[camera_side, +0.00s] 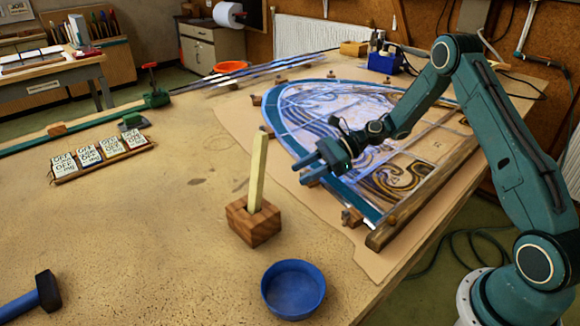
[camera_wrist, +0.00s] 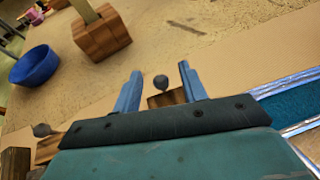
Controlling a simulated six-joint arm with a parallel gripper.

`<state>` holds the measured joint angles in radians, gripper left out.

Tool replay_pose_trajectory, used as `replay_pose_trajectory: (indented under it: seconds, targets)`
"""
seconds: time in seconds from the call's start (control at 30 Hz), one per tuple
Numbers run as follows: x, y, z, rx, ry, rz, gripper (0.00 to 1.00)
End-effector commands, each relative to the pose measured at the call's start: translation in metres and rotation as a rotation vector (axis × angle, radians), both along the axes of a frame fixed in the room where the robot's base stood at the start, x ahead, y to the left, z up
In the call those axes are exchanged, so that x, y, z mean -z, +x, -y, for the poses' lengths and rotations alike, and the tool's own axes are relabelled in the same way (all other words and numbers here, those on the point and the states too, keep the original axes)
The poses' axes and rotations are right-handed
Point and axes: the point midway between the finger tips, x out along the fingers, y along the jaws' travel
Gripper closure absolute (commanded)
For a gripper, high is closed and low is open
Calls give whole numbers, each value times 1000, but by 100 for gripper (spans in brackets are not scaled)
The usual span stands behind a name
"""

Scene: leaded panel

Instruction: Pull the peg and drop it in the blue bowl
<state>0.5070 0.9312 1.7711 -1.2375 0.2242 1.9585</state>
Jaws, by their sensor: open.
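The pale yellow peg (camera_side: 258,172) stands upright, slightly tilted, in a wooden block (camera_side: 253,226) on the bench. In the wrist view the block (camera_wrist: 102,37) is at the upper left, with only the lower part of the peg (camera_wrist: 83,10) showing. The blue bowl (camera_side: 293,290) sits in front of the block, to its right, and looks empty. The bowl (camera_wrist: 35,66) is also at the left of the wrist view. My gripper (camera_side: 308,172) is open and empty, above the edge of the leaded panel, to the right of the peg. Its two blue fingers (camera_wrist: 157,88) are apart in the wrist view.
The leaded panel (camera_side: 355,110) lies on brown paper behind my gripper, held by wooden blocks and battens. A rack of labelled cards (camera_side: 100,153) is at left. A hammer (camera_side: 40,295) lies at the front left. The bench around the block is mostly clear.

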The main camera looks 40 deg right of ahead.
Motion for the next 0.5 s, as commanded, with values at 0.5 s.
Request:
replay_pose_trajectory:
  seconds: [0.5]
  targets:
    - [11,11,-23,1,0,0,58]
